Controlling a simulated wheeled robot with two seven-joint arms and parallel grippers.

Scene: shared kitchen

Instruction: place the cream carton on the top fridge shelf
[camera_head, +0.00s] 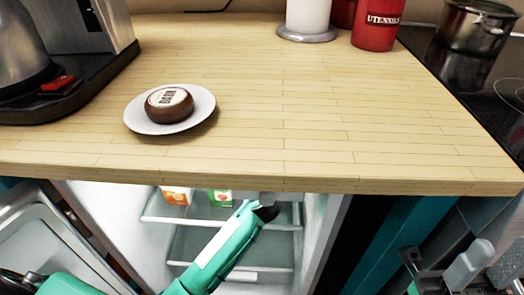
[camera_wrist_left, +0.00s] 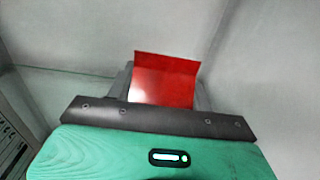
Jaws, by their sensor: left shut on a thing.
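My left arm reaches under the counter's front edge into the open fridge (camera_head: 310,225) in the head view. The dark end of my left gripper (camera_head: 266,212) shows in front of the shelves, with its fingertips hard to make out. In the left wrist view my left gripper (camera_wrist_left: 162,88) is shut on a red-faced, box-like thing, which I take to be the cream carton (camera_wrist_left: 165,80). Pale fridge walls surround it there. I cannot tell whether it touches a shelf. The carton is not clear in the head view.
An orange carton (camera_head: 175,196) and a green carton (camera_head: 220,198) stand on the upper visible fridge shelf (camera_head: 160,214). The wooden counter (camera_head: 300,120) overhangs the fridge and bears a white plate (camera_head: 203,105) with a round brown item (camera_head: 168,110). The open fridge door (camera_head: 40,235) is at left.

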